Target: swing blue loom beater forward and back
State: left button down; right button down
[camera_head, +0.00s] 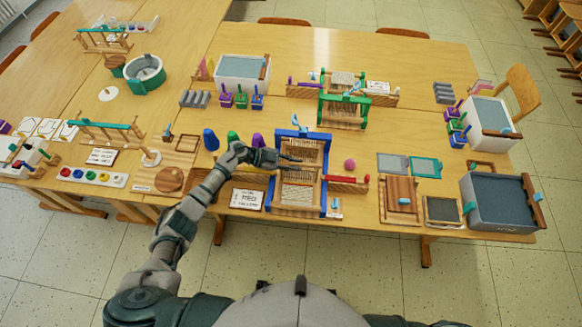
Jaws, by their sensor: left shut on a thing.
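The blue loom (324,192) stands near the front edge of the table, in the middle of the head view. Its upright blue beater frame (314,133) has a light blue handle on top. My left gripper (279,159) reaches in from the left, at the left side of this frame. It is shut on the beater's left side; the fingers partly hide the contact. White warp threads and a wooden panel (297,193) show inside the loom. My right gripper is out of view; only a bit of that arm shows at the bottom edge.
A green loom (342,112) stands behind the blue one. A grey bin (497,204) stands far right.

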pick_arm(q)
jog(key=shift+w+d+r, duration=0.1)
jog(key=shift+d+r, duration=0.05)
jog(key=shift+d, duration=0.3)
jog(key=c, duration=1.3)
grip_release()
jog(key=shift+o, duration=0.8)
jog(key=shift+d, duration=0.35)
jog(key=shift+a, duration=0.5)
jog(key=v, duration=1.1)
jog(key=shift+r, duration=0.1)
